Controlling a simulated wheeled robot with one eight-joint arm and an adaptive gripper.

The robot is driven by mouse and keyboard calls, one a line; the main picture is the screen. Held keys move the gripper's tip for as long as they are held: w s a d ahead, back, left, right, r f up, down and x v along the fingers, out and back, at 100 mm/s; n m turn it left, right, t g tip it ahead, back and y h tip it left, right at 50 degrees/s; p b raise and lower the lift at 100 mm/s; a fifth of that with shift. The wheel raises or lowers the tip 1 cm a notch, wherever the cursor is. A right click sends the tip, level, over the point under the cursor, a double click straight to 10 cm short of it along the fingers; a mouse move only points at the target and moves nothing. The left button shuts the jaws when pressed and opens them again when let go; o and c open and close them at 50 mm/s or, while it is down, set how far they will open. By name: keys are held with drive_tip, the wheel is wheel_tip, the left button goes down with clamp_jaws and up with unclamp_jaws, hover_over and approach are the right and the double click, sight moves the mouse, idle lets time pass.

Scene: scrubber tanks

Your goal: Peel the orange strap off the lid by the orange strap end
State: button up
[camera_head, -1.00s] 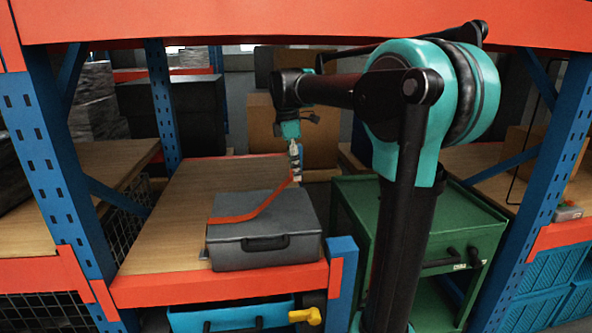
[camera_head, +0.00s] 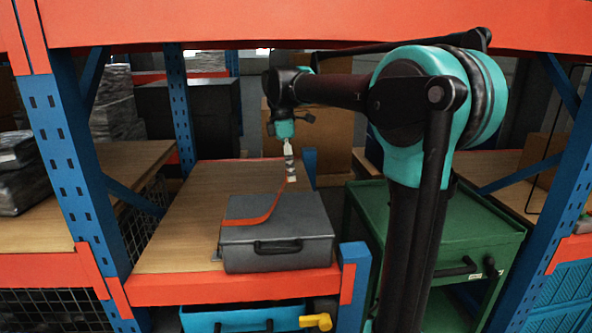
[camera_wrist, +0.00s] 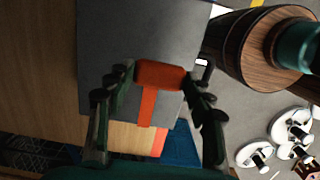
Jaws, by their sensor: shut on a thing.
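The grey case (camera_head: 278,252) with a dark front handle sits on the wooden shelf, its lid (camera_head: 305,208) shut. The orange strap (camera_head: 243,220) lies along the left part of the lid, then bends up off it to my gripper (camera_head: 291,178). My gripper is above the rear of the lid, shut on the orange strap end (camera_wrist: 160,75). In the wrist view my gripper (camera_wrist: 160,80) has a finger on each side of the strap end, and the strap hangs away below it. The raised part of the strap stands clear of the lid.
The wooden shelf (camera_head: 175,240) has free room left of the case and behind it. A blue upright (camera_head: 354,280) stands right of the case. A green cabinet (camera_head: 460,215) stands farther right. An orange beam (camera_head: 300,25) crosses overhead.

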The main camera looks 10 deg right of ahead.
drive_tip(key=shift+a+r, duration=0.15)
drive_tip(key=shift+a, duration=0.45)
drive_tip(key=a+r, duration=0.1)
drive_tip(key=a, duration=0.6)
drive_tip(key=shift+r, duration=0.4)
idle(0.5)
drive_tip(key=a+r, duration=0.2)
drive_tip(key=a, duration=0.5)
drive_tip(key=shift+s+a, duration=0.2)
idle(0.5)
drive_tip(key=shift+a, duration=0.15)
